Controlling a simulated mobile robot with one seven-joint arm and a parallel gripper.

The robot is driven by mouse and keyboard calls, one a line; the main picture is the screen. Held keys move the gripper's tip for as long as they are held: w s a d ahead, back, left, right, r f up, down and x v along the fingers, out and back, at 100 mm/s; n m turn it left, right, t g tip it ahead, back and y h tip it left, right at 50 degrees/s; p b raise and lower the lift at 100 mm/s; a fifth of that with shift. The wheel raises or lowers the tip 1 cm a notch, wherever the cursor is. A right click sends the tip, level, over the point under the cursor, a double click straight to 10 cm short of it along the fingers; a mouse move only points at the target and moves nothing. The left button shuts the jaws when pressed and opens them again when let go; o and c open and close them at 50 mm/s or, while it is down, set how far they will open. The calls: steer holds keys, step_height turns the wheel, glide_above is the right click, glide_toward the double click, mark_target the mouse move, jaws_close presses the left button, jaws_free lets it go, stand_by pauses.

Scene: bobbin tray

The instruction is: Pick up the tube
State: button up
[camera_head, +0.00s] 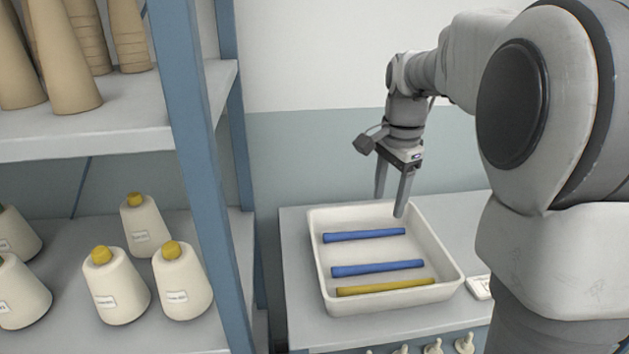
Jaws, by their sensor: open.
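Three thin tubes lie roughly parallel in a white tray (457,279). One blue tube (364,235) is at the back, another blue tube (377,268) is in the middle, and a yellow tube (385,287) lies along the front wall. My gripper (389,205) points down above the back part of the tray. Its two fingers are apart, with nothing between them. The fingertips appear above the back blue tube, and I cannot tell the exact height.
The tray stands on a grey table (300,318). A small white object (480,287) lies right of the tray. A shelf with a blue post (200,150) stands at left, holding white cones (117,288) and tan cones (62,50). Several pale knobs (433,346) line the table's front.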

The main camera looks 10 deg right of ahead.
steer(key=w+d+f+m+g, duration=0.1)
steer(key=w+d+f+m, duration=0.2)
steer(key=w+f+m, duration=0.15)
steer(key=b, duration=0.2)
glide_above(379, 264)
steer(key=d, duration=0.1)
steer(key=shift+n, duration=0.35)
steer(key=f, duration=1.2)
steer(key=shift+w+f, duration=0.15)
steer(key=shift+w, duration=0.15)
steer(key=f, duration=0.2)
steer(key=a+f, duration=0.1)
steer(key=f, duration=0.1)
steer(key=shift+s, duration=0.35)
steer(key=shift+f, duration=0.65)
jaws_close()
